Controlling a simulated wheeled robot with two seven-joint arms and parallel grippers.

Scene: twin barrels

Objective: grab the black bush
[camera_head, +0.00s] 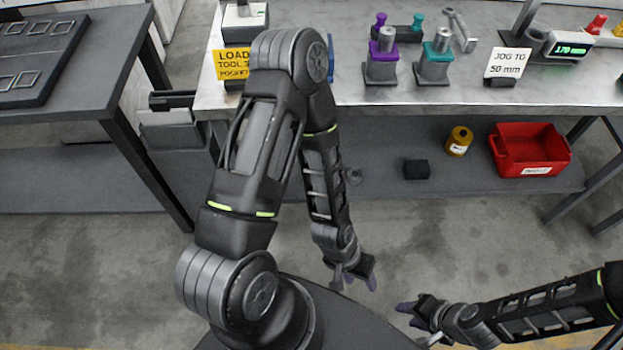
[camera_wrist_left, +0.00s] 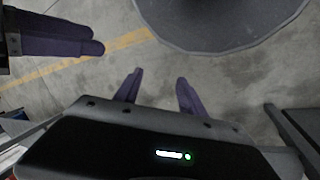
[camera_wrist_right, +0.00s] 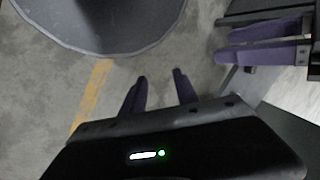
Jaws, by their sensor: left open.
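No thing in view is clearly a black bush. A small dark round piece (camera_head: 353,176) lies on the lower shelf beside my left forearm and is partly hidden, so I cannot tell what it is. A black block (camera_head: 417,169) sits to its right on that shelf. My left gripper (camera_head: 354,284) hangs over the floor in front of the bench; its fingers stand apart and empty in the left wrist view (camera_wrist_left: 157,82). My right gripper (camera_head: 408,320) is to its right and lower, apart from everything; its fingers are apart and empty in the right wrist view (camera_wrist_right: 160,82).
The steel bench (camera_head: 440,93) bears a purple stand (camera_head: 381,70), a teal stand (camera_head: 433,70), a jog sign (camera_head: 506,65) and a green readout (camera_head: 570,49). A red bin (camera_head: 530,150) and a yellow bottle (camera_head: 459,141) occupy the lower shelf. A dark table (camera_head: 90,100) stands left.

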